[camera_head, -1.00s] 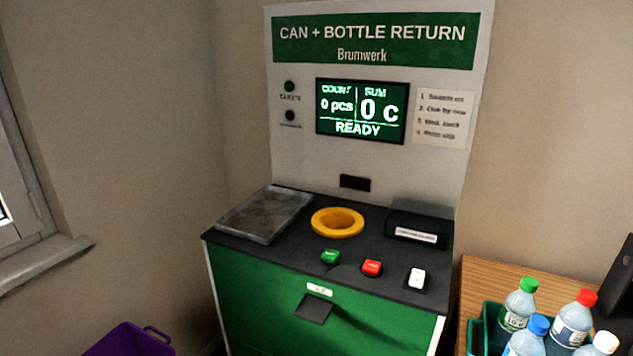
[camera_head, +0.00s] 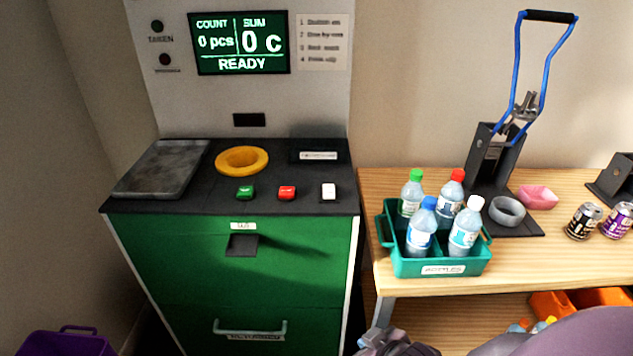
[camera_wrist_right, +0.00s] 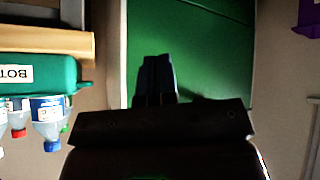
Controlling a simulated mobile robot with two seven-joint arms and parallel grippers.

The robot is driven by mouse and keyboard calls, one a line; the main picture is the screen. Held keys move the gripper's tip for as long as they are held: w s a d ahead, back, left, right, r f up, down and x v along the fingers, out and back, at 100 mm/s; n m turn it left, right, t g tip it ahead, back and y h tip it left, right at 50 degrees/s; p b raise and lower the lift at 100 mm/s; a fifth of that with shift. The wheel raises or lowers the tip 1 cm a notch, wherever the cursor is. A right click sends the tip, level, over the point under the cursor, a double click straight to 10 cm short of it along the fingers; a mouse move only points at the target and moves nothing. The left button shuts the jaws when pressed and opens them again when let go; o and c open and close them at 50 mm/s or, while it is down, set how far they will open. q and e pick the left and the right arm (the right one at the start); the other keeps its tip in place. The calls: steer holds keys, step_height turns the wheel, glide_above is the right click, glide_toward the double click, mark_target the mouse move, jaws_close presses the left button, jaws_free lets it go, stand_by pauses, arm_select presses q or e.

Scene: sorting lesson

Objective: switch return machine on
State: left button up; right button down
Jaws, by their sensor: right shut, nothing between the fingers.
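The return machine (camera_head: 285,240) stands at the left with a green front and a black top. Its screen (camera_head: 240,43) is lit and reads 0 pcs, 0 c, READY. My right gripper (camera_head: 388,342) is at the bottom edge of the head view, partly cut off, below and right of the buttons. In the right wrist view its fingers (camera_wrist_right: 157,75) are shut and empty, in front of the green panel. My left gripper is not in view.
A grey tray (camera_head: 160,170) and a yellow ring (camera_head: 242,160) lie on the machine's top. A teal crate (camera_head: 440,266) of bottles stands on the wooden table (camera_head: 560,265), with a blue-handled press (camera_head: 520,100) behind. A purple bin (camera_head: 65,343) is at lower left.

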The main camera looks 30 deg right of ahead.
steer(key=w+a+r+n+t+y, duration=0.1)
steer(key=w+a+r+n+t, duration=0.1)
steer(key=w+r+n+t, duration=0.5)
steer(key=w+a+r+n+t, duration=0.2)
steer(key=w+r+n, duration=0.1)
steer(key=w+r, duration=0.85)
steer(key=w+a+r+n+g+y, duration=0.35)
steer(key=a+n+g+y, duration=0.2)
steer(key=n+y, duration=0.6)
steer(key=w+a+r+n+g+y, duration=0.2)
steer(key=a+r+n+g+y, duration=0.35)
steer(key=n, duration=1.05)
steer(key=w+d+f+n+g+h, duration=0.2)
steer(key=w+d+n+g+h, duration=0.25)
steer(key=d+n+h, duration=0.5)
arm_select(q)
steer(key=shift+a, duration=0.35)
arm_select(e)
steer(key=d+r+g+h, duration=0.1)
steer(key=d+r+h, duration=0.3)
steer(key=d, duration=0.3)
steer(key=w+d+r+g+h, duration=0.1)
steer(key=d+r+h, duration=0.2)
steer(key=d, duration=0.5)
steer(key=shift+w+r+m+h, duration=0.2)
steer(key=shift+r+m+h, duration=0.15)
steer(key=shift+r, duration=0.1)
